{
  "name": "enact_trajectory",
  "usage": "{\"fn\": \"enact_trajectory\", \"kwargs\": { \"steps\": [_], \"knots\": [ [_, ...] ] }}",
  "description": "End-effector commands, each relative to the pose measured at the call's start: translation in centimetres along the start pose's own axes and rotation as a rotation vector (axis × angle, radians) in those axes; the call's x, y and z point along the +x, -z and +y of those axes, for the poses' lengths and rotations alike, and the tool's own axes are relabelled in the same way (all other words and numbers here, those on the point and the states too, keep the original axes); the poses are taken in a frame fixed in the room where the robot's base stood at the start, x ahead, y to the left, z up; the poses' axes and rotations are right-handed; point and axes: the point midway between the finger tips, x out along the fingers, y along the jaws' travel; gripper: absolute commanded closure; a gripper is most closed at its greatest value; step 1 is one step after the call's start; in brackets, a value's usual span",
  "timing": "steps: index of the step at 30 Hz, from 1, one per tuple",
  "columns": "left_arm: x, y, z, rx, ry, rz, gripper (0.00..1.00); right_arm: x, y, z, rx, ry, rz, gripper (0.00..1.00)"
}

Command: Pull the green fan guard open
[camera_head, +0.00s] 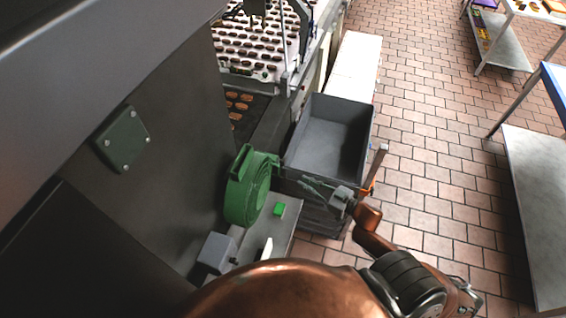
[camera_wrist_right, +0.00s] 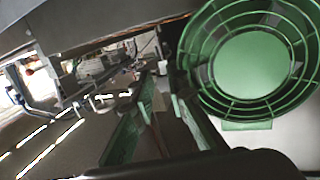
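The green fan guard (camera_head: 247,190) is a round housing on the side of the dark grey machine. In the right wrist view, the green fan guard (camera_wrist_right: 250,66) is at the upper right, a ring-and-spoke grille around a solid round centre. My right gripper (camera_head: 306,184) is right of the guard and apart from it, its fingers pointing left. In the wrist view, the fingers of the right gripper (camera_wrist_right: 160,105) are spread with nothing held between them, and the guard lies to their right. My left gripper is in neither view.
A dark grey crate (camera_head: 330,140) stands just behind my right gripper. A conveyor with brown pieces (camera_head: 255,45) is at the top. Tiled floor (camera_head: 430,150) is clear to the right, before a metal table (camera_head: 538,200).

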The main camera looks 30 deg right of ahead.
Motion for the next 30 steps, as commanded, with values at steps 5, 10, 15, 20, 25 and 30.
{"fn": "enact_trajectory", "kwargs": {
  "steps": [5, 10, 15, 20, 25, 30],
  "knots": [
    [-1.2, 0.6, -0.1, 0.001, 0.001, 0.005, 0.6, 0.2, 5.9, -2.7, 0.001, 0.089, 0.068, 0.86],
    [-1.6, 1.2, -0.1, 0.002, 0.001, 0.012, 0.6, 1.6, 6.9, -3.2, 0.001, 0.104, 0.081, 0.86],
    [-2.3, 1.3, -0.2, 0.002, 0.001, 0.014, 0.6, 4.3, 7.1, -3.4, 0.001, 0.102, 0.081, 0.86],
    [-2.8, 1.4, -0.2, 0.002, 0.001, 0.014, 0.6, 6.5, 7.2, -3.6, 0.001, 0.101, 0.079, 0.86],
    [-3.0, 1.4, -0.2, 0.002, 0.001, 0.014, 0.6, 7.8, 7.1, -3.8, 0.002, 0.101, 0.078, 0.86],
    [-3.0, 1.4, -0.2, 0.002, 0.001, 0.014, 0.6, 8.0, 7.0, -3.8, 0.002, 0.1, 0.076, 0.86]
  ]
}}
